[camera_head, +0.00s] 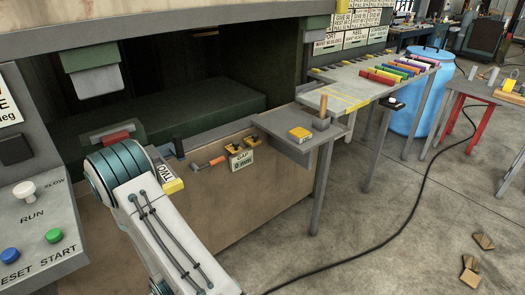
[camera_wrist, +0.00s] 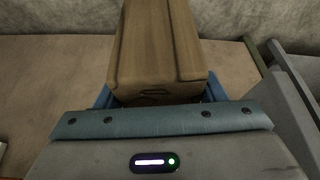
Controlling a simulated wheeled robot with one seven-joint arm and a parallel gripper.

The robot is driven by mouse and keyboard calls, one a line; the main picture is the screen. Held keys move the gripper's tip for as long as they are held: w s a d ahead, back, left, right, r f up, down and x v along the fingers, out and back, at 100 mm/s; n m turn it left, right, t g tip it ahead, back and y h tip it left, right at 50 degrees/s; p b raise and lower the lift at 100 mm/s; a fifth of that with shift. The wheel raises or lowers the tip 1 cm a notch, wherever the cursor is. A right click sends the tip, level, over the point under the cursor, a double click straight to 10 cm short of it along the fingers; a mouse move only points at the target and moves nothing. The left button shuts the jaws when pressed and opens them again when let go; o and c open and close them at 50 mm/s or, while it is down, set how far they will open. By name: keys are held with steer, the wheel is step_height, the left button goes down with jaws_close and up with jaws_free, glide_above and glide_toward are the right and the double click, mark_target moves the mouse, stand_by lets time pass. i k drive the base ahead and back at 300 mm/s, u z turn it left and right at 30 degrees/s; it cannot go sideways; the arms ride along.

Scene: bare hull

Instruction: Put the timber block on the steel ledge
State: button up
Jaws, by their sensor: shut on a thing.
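The timber block is brown wood with a raised strip along one side; it shows large in the wrist view (camera_wrist: 155,50). My gripper (camera_wrist: 158,98) is shut on its near end, with blue fingers at both sides. In the head view my own arm hides the block and most of my gripper. A grey ledge (camera_head: 285,150), which looks like the steel ledge, juts from the tan hull panel right of my arm. A yellow block (camera_head: 299,134) and a wooden-handled tool (camera_head: 322,113) stand on it. The block is apart from this ledge.
An orange-handled tool (camera_head: 212,163) and yellow-topped pieces (camera_head: 240,157) are on the hull panel between my arm and the ledge. A long table (camera_head: 345,85) with coloured bars stands behind. A control panel (camera_head: 40,215) is at left. A cable (camera_head: 412,200) crosses the floor.

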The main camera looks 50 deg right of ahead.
mark_target(284, 118)
steer(key=u, duration=2.65)
steer(key=k, duration=2.65)
steer(key=z, duration=2.4)
